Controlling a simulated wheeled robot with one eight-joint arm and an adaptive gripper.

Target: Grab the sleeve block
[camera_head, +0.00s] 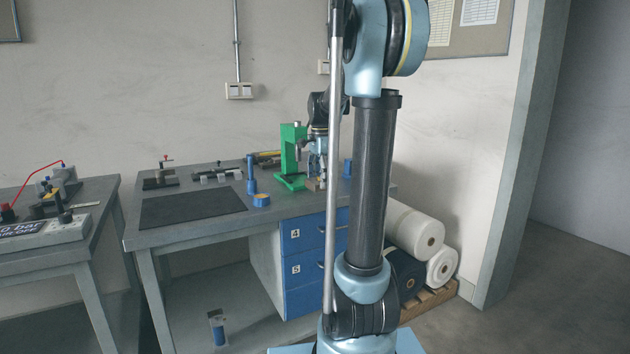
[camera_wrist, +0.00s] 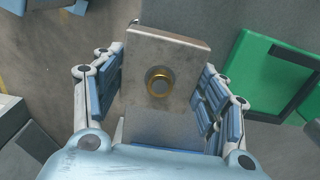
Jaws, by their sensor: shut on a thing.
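The sleeve block is a grey metal block (camera_wrist: 185,60) with a brass-ringed round bore in its face, in the middle of the wrist view. My gripper (camera_wrist: 160,88) has its blue-padded fingers on the left and right sides of the block and is shut on it. In the head view my gripper (camera_head: 318,165) is small, over the back right of the workbench, just right of the green press.
The green press (camera_head: 289,160) stands close to my gripper; its green body also fills the right of the wrist view (camera_wrist: 262,75). White rolls (camera_head: 418,230) lie at right.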

